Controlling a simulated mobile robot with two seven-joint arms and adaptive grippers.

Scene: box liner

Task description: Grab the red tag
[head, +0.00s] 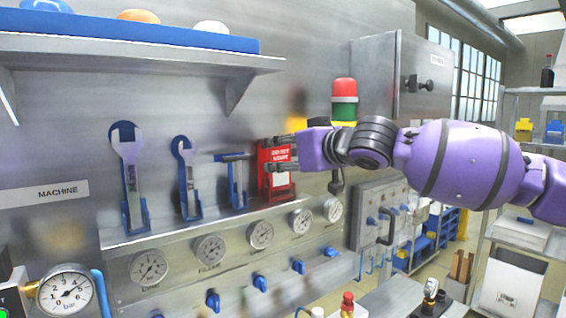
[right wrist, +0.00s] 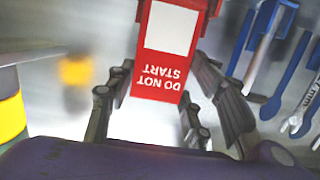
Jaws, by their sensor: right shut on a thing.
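The red tag (head: 278,183), with white lettering and a white panel, is upright at the right end of the row of tools on the machine's wall. My right gripper (head: 272,154) comes in from the right, with its dark fingers at the tag's upper part. In the right wrist view the red tag (right wrist: 160,68) reads "DO NOT START" upside down, between the fingers of my right gripper (right wrist: 162,80), which is shut on it. My left gripper is not in view.
Left of the tag stand a blue T-handle tool (head: 236,180) and wrenches (head: 187,180) in blue holders. Gauges (head: 261,235) and blue valves line the panel below. A red-and-green signal light (head: 344,98) stands just behind my right arm. A shelf (head: 140,52) overhangs at upper left.

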